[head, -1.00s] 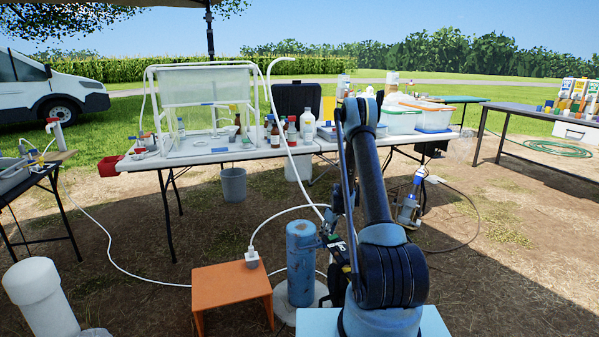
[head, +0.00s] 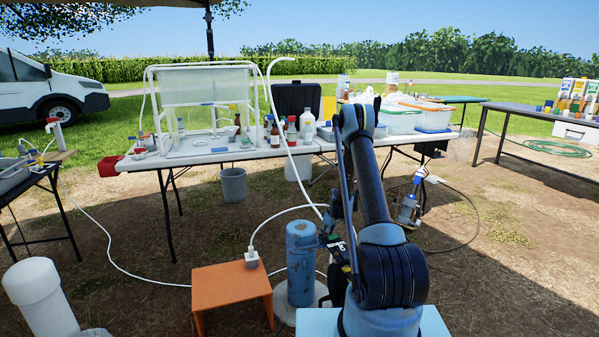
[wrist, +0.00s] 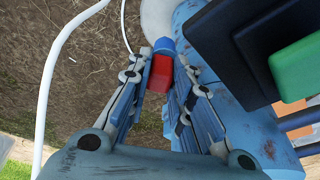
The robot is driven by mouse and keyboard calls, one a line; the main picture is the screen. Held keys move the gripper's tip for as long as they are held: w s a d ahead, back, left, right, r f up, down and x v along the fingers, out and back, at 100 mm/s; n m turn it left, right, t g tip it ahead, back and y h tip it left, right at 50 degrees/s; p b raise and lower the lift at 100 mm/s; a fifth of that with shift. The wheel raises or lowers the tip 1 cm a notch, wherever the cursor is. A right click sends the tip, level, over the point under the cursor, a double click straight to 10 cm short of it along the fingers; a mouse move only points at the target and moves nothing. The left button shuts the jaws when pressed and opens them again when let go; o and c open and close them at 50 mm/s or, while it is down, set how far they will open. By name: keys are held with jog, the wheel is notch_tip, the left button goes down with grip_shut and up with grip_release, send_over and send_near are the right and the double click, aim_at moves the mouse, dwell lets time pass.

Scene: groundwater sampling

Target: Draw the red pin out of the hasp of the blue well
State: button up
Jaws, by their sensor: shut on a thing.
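The blue well (head: 300,265) is an upright, rust-marked pipe on a pale round base, left of my arm in the head view. It also fills the right side of the wrist view (wrist: 236,112). My gripper (wrist: 160,68) is shut on the red pin (wrist: 160,74), whose red part shows between the fingers. A small blue end (wrist: 165,46) shows just past the red part; I cannot tell whether it belongs to the pin or the hasp. In the head view my gripper (head: 328,240) is close to the well's upper right side. The hasp is not clearly visible.
An orange stand (head: 232,290) with a white plug and cable is left of the well. A white hose (head: 290,150) arches above. A black block (wrist: 245,45) and a green block (wrist: 298,68) cover part of the well. A laden table (head: 235,150) stands behind.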

jog(key=shift+d+r, duration=0.1)
jog(key=shift+r, duration=0.05)
jog(key=shift+a+v, duration=0.1)
jog(key=shift+v, duration=0.5)
jog(key=shift+a+v, duration=0.15)
jog(key=shift+v, duration=0.5)
grip_shut()
jog(key=shift+r, duration=2.7)
jog(key=shift+r, duration=0.1)
